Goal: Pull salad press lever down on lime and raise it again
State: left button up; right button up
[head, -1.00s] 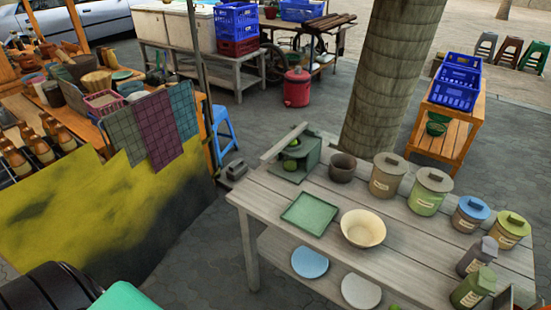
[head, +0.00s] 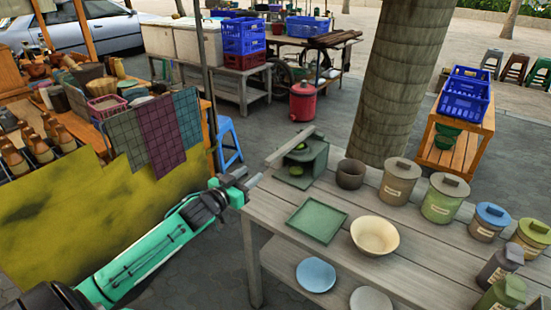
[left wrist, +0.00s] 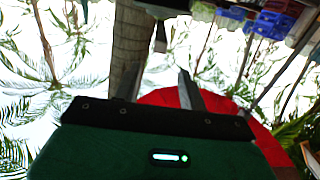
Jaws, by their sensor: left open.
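The green salad press (head: 318,163) stands on the back left corner of the grey wooden table. Its grey lever (head: 290,147) slants up and back along the left of the press top. A lime (head: 296,171) sits low inside the press; a second green round shape shows higher up under the lever. My left gripper (head: 246,180) is open and empty, at the table's left edge, below and left of the lever's near end, apart from it. In the left wrist view its two fingers (left wrist: 158,82) are spread with nothing between them. My right gripper is not in view.
A green tray (head: 317,222), a cream bowl (head: 375,237), a dark pot (head: 350,174) and several lidded jars (head: 441,199) stand on the table. A stall with hanging cloths (head: 166,140) is to the left. A tree trunk (head: 400,80) rises behind.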

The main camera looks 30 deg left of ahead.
aim_at(276, 154)
pick_arm(q)
jog(key=w, duration=0.8)
jog(key=w+d+p, duration=0.1)
jog(key=w, duration=0.3)
jog(key=shift+w+r, duration=0.1)
jog(key=shift+w, duration=0.4)
jog(key=shift+w+d, duration=0.1)
jog(key=shift+w, duration=0.3)
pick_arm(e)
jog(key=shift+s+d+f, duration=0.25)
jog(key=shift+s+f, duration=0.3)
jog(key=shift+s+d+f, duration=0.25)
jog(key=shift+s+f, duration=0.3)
pick_arm(q)
grip_shut()
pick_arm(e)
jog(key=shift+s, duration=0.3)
